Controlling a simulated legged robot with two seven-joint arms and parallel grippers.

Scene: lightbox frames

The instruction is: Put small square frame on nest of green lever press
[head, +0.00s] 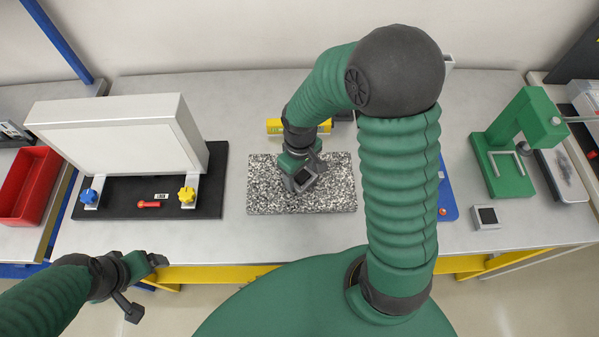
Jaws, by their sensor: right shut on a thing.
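The green lever press (540,118) stands at the far right of the bench. A pale angled edge of its nest (508,166) shows on its green base. My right gripper (303,176) is over the speckled mat in the middle, shut on a small square frame (306,181) with a grey rim and dark centre. The gripper partly hides it, and I cannot tell whether it touches the mat. My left gripper (143,286) is open and empty in front of the bench's front edge, at lower left.
Another small grey square piece with a dark centre (487,217) lies in front of the press. The speckled mat (338,196) lies mid-bench, a yellow item (325,127) behind it. A white lightbox (115,142) stands at left. My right arm hides part of the bench and a blue item (447,198).

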